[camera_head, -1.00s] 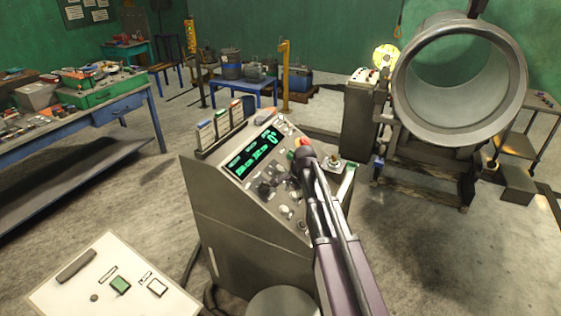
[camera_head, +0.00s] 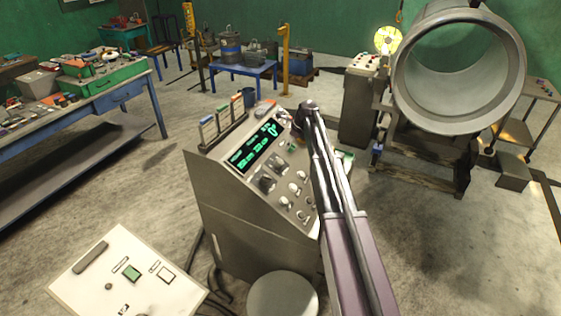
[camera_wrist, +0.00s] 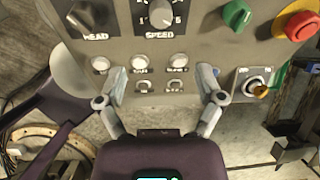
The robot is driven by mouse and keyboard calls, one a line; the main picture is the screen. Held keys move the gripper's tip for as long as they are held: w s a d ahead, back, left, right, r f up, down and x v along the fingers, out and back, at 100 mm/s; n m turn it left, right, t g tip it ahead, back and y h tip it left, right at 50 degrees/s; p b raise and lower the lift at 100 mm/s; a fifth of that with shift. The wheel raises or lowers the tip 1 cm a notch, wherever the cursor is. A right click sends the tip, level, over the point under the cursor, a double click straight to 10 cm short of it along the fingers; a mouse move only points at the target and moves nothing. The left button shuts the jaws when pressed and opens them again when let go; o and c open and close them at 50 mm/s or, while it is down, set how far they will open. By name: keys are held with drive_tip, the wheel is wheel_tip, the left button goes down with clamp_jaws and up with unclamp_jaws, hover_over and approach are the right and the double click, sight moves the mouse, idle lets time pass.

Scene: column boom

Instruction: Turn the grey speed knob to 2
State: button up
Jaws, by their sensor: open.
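The grey speed knob (camera_wrist: 161,14) is at the top of the wrist view, on a dark dial plate with white numbers above the word SPEED. The frame's top edge cuts the plate, and I cannot read the setting. In the head view the knob (camera_head: 280,166) is small on the sloped console face. My gripper (camera_wrist: 161,78) is open and empty, its two fingers spread apart below the knob in the wrist view. The fingers do not touch the knob. In the head view my arm ends above the console's right side; its fingers cannot be made out.
Beside the knob are a black HEAD knob (camera_wrist: 88,15), a green knob (camera_wrist: 237,15) and a red button (camera_wrist: 301,25) on yellow. White buttons (camera_wrist: 177,62) sit below it. A key switch (camera_wrist: 252,85) is at lower right. The console (camera_head: 240,220) has a lit green display (camera_head: 257,148).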

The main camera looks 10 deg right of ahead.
sight(280, 161)
drive_tip(key=shift+f, duration=0.25)
drive_tip(key=b+x, duration=1.2)
drive_tip(key=x, duration=0.1)
drive_tip(key=shift+w+f+b, duration=0.1)
drive_tip(key=shift+f+b, duration=0.1)
drive_tip(key=shift+b, duration=0.15)
idle(0.3)
idle(0.4)
drive_tip(key=c, duration=1.2)
